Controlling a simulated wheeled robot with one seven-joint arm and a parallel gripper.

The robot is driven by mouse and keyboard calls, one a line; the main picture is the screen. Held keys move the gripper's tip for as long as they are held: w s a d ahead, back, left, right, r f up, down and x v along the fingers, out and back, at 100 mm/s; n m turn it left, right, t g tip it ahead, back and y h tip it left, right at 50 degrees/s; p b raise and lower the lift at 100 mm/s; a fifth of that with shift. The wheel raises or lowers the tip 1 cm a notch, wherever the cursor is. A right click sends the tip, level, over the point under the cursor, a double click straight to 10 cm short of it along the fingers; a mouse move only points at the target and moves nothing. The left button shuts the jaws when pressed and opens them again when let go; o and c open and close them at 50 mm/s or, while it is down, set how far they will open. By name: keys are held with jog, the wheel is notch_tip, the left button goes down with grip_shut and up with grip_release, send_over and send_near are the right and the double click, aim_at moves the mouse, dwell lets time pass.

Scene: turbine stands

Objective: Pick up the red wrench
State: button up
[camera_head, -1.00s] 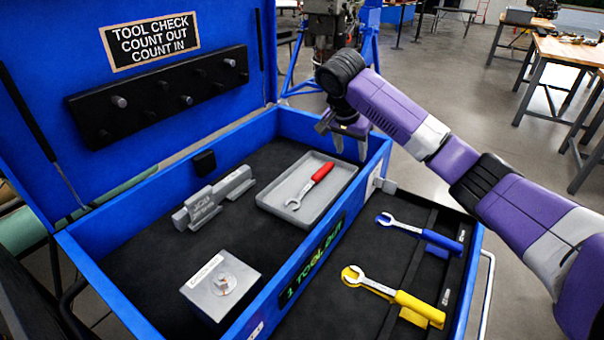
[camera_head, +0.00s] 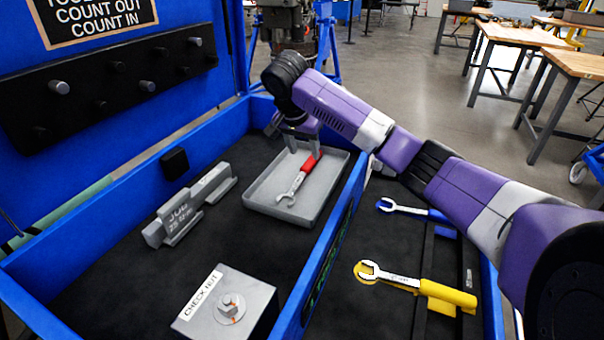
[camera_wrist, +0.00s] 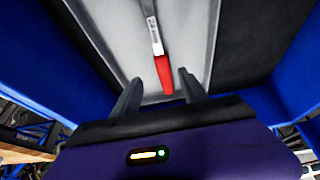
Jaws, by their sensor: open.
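The red wrench (camera_head: 301,178) has a red handle and a silver open-ended head, and lies in a grey tray (camera_head: 258,201) inside the blue chest. Its head points toward the front of the tray. My gripper (camera_head: 306,152) is over the far end of the tray, by the red handle. In the wrist view, the red handle (camera_wrist: 164,76) lies ahead of and between the two open fingers of my gripper (camera_wrist: 157,86). The fingers are apart, with nothing held. I cannot tell how high they are above the handle.
A grey block marked JOB (camera_head: 188,208) and a CHECK NUT block (camera_head: 230,305) stand in the chest. A blue wrench (camera_head: 405,209) and a yellow wrench (camera_head: 420,285) lie in the drawer at right. The chest's raised front wall (camera_head: 325,235) separates tray and drawer.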

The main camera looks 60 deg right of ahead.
aim_at(307, 165)
jog(key=shift+w+p+x, duration=0.2)
jog(key=shift+p+x, duration=0.25)
jog(key=shift+x, duration=3.3)
grip_shut()
